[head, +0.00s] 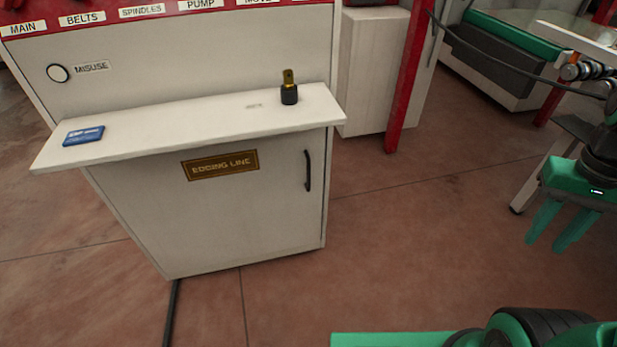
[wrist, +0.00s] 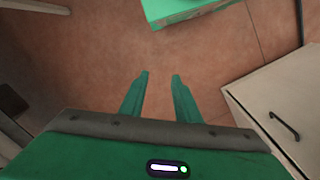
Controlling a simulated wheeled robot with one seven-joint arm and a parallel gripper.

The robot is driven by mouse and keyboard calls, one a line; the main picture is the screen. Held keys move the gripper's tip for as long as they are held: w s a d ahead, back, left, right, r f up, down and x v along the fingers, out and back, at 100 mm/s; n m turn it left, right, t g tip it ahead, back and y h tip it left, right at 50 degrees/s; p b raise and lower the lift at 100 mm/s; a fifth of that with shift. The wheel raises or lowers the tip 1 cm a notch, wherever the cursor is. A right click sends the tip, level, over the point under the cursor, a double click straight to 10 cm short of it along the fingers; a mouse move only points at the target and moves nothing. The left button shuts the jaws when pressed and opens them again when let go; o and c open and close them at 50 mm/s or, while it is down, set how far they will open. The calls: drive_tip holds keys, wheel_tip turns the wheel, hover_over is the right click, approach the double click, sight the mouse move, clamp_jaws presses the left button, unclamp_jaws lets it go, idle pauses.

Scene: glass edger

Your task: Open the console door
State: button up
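The console door (head: 225,215) is the pale front panel below the console's shelf in the head view, and it looks closed. Its black vertical handle (head: 308,171) is near the door's right edge. The door (wrist: 262,95) and handle (wrist: 284,127) also show at the right of the wrist view. My gripper (head: 551,242) is at the far right of the head view, well apart from the handle, over open floor. In the wrist view my gripper (wrist: 160,75) has its two green fingers apart with nothing between them.
The console shelf (head: 200,128) juts out above the door, bearing a blue card (head: 84,135) and a black-and-yellow key-like object (head: 289,90). A red post (head: 408,80) stands behind to the right. The brown floor (head: 400,240) before the door's right side is clear.

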drive_tip(key=w+f+n+h, duration=0.3)
drive_tip(key=w+f+n, duration=0.15)
drive_tip(key=w, duration=0.35)
drive_tip(key=w+f+n+h, duration=0.35)
drive_tip(key=w+f, duration=0.25)
drive_tip(key=w, duration=0.2)
drive_tip(key=w+a+f+n+t+h, duration=0.4)
drive_tip(key=w+a+f+n+t, duration=0.2)
drive_tip(key=w+a+n, duration=0.45)
drive_tip(key=n+t+y, duration=1.3)
drive_tip(key=n, duration=1.1)
approach(309, 173)
drive_tip(key=shift+m, duration=0.25)
drive_tip(key=w, duration=0.5)
drive_tip(key=w+a, duration=0.1)
drive_tip(key=w, duration=0.2)
drive_tip(key=shift+w+r, duration=0.1)
drive_tip(key=shift+w, duration=0.2)
clamp_jaws()
